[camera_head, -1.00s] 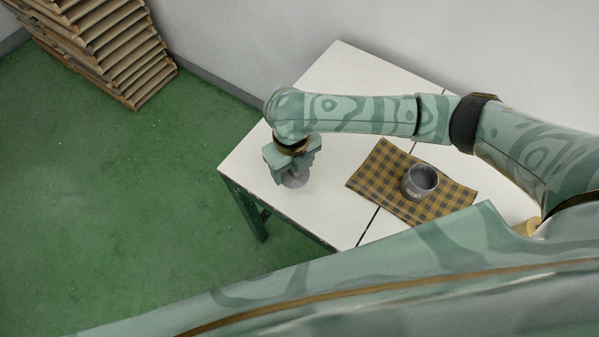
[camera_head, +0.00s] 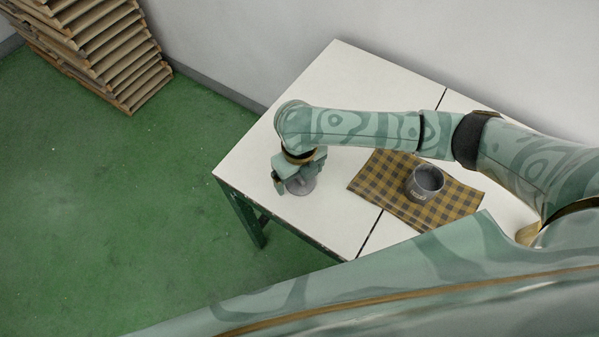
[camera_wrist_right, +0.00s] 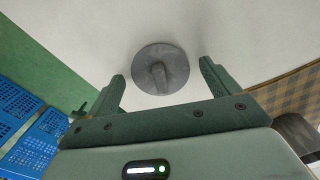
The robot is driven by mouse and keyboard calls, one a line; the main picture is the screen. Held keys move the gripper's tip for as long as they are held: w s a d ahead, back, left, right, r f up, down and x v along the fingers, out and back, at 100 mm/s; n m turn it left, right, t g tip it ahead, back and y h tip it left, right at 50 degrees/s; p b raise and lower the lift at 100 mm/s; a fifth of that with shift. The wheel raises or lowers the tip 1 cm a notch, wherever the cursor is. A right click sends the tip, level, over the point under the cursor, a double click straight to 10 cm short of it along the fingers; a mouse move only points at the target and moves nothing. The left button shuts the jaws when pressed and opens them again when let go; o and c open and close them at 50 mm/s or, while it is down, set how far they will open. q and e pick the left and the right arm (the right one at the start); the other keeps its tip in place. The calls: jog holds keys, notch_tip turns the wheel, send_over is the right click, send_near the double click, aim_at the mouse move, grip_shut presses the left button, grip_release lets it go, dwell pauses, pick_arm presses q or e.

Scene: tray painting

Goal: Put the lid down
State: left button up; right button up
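The grey round lid (camera_head: 303,187) with a knob on top lies flat on the white table near its left corner. It also shows in the wrist view (camera_wrist_right: 175,72), with its knob pointing toward my wrist camera. My right gripper (camera_head: 291,182) is tilted just over the lid and partly covers it in the head view. In the wrist view my right gripper (camera_wrist_right: 161,70) is open, its fingers apart on either side of the lid's outline and not touching the knob. A grey mug (camera_head: 426,182), open at the top, stands on a checkered mat (camera_head: 376,178). My left gripper is out of view.
The white table (camera_head: 335,80) has a dark seam across it and clear room behind my right arm. Green floor (camera_head: 120,220) lies beyond its left edge. Stacked wooden pallets (camera_head: 95,50) stand by the wall. Blue crates (camera_wrist_right: 35,140) show in the wrist view.

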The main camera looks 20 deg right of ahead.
aim_at(300, 177)
notch_tip(300, 177, up, 12)
jog(key=p, duration=0.5)
jog(key=shift+r+p, duration=0.2)
jog(key=shift+p, duration=0.15)
jog(key=shift+a+f, duration=0.1)
